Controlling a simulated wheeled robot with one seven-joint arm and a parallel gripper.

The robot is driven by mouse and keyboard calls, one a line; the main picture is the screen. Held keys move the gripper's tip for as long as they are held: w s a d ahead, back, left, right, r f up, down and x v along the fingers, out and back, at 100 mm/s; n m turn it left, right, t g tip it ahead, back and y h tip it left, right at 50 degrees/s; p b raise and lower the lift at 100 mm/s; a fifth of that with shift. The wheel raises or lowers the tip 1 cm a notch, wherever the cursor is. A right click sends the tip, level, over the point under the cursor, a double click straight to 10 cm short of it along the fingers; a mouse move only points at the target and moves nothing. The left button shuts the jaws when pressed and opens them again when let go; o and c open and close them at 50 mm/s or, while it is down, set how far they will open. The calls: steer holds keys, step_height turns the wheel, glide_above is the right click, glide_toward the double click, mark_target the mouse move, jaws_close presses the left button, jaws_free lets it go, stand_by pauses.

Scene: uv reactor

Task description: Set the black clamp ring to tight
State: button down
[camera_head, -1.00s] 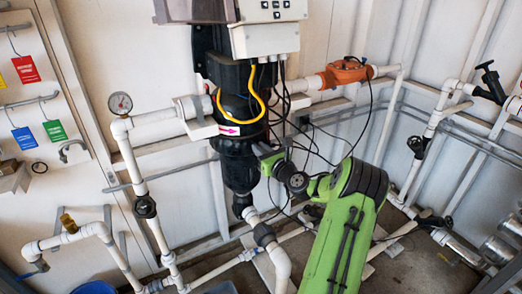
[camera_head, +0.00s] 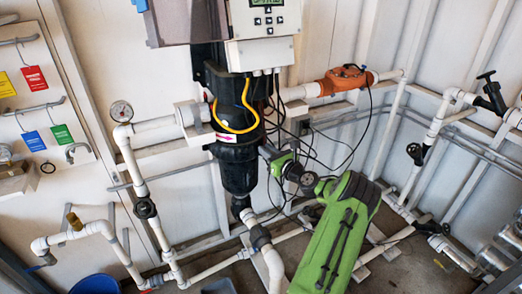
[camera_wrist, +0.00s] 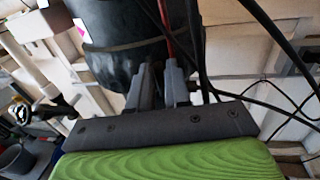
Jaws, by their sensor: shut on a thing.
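The black clamp ring (camera_head: 236,139) goes around the black reactor vessel (camera_head: 238,172), just below a white label with a pink arrow. The vessel's dark curved side fills the upper left of the wrist view (camera_wrist: 125,60). My gripper (camera_head: 266,152) is at the right side of the vessel, at about the height of the ring. In the wrist view its two grey fingers (camera_wrist: 162,84) point at the vessel's edge and are shut on a small part between them, seemingly at the clamp ring. That part is mostly hidden by the fingers.
Black cables (camera_head: 318,150) hang close to my gripper on the right. A control box (camera_head: 265,20) is above the vessel. White pipes (camera_head: 268,262) run below, and an orange fitting (camera_head: 343,82) is on the pipe at upper right.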

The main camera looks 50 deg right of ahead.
steer(key=shift+d+r, duration=0.15)
steer(key=shift+d, duration=0.05)
steer(key=c, duration=1.1)
jaws_free()
steer(key=shift+d, duration=0.15)
steer(key=p+v, duration=0.1)
steer(key=v, duration=0.7)
steer(key=p+v, duration=0.1)
steer(key=v, duration=0.7)
steer(key=shift+w+a, duration=0.1)
steer(key=shift+a, duration=0.15)
